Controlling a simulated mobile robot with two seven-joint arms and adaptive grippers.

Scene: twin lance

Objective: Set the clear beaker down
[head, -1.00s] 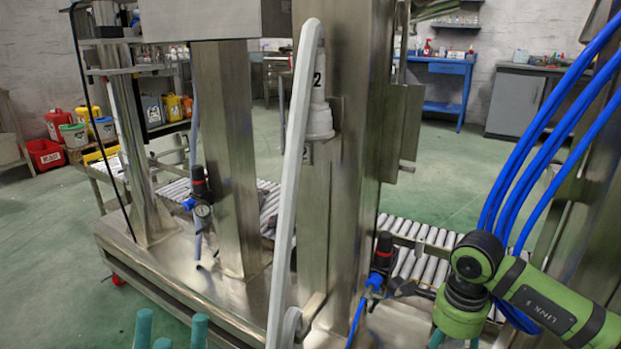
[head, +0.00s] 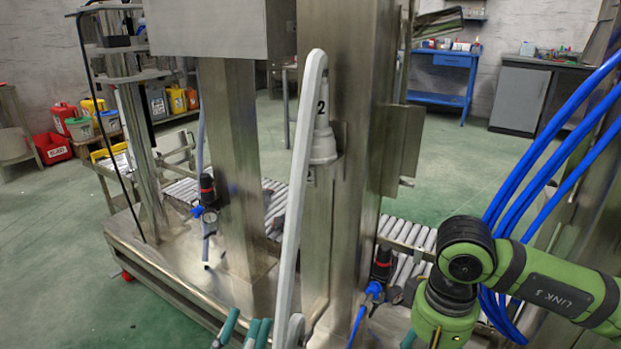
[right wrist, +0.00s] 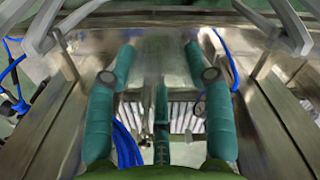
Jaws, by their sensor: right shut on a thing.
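In the right wrist view, my right gripper (right wrist: 158,85) has its teal fingers spread around a see-through thing, which I take to be the clear beaker (right wrist: 143,105). Its outline is very faint; small tick marks show in front of the middle finger. Rollers and metal show through and past it. In the head view, my left gripper (head: 248,327) shows only teal fingertips at the bottom edge, with no object seen between them. The rest of it is cut off, so its opening is unclear. The beaker cannot be made out in the head view.
A steel post carries a white lance marked 2 (head: 323,138), with a long grey bar (head: 300,170) in front. A roller conveyor (head: 408,245) runs behind. Blue hoses (head: 545,150) hang at the right. A steel base (head: 180,275) lies low at the left.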

